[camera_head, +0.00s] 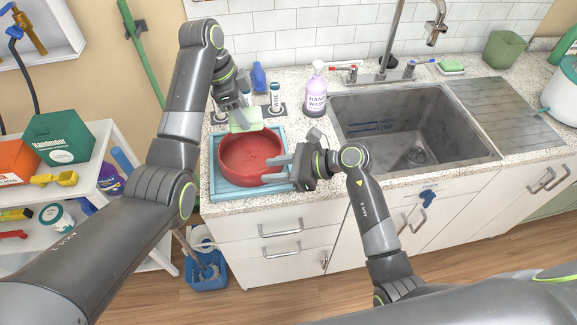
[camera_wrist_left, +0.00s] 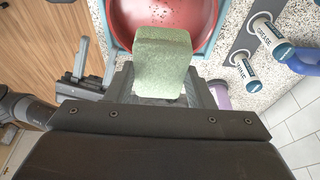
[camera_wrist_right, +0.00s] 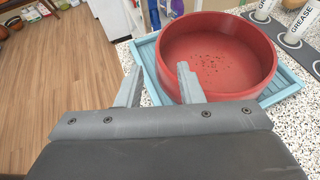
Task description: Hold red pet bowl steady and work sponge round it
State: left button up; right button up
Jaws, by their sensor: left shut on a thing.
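The red pet bowl (camera_head: 247,150) sits upright on a light blue tray (camera_head: 222,190) left of the sink. Dark specks show on its inside floor in the right wrist view (camera_wrist_right: 218,62). My left gripper (camera_head: 240,112) is shut on a pale green sponge (camera_wrist_left: 162,62) and holds it at the bowl's far side, near the rim; contact cannot be told. My right gripper (camera_head: 274,169) is open at the bowl's right side. Its fingers (camera_wrist_right: 158,84) are spread, one overlapping the bowl's outer wall in the right wrist view; they are not closed on it.
A hand wash bottle (camera_head: 315,92) and grease bottles (camera_head: 275,97) stand behind the tray. The sink (camera_head: 415,125) is to the right, with a green sponge (camera_head: 451,66) behind it. A shelf cart (camera_head: 95,190) with boxes stands at left.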

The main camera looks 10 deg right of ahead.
aim_at(243, 173)
jog(key=x, duration=0.7)
jog(key=shift+w+a+f, duration=0.15)
jog(key=shift+a, duration=0.2)
jog(key=c, duration=0.7)
grip_shut()
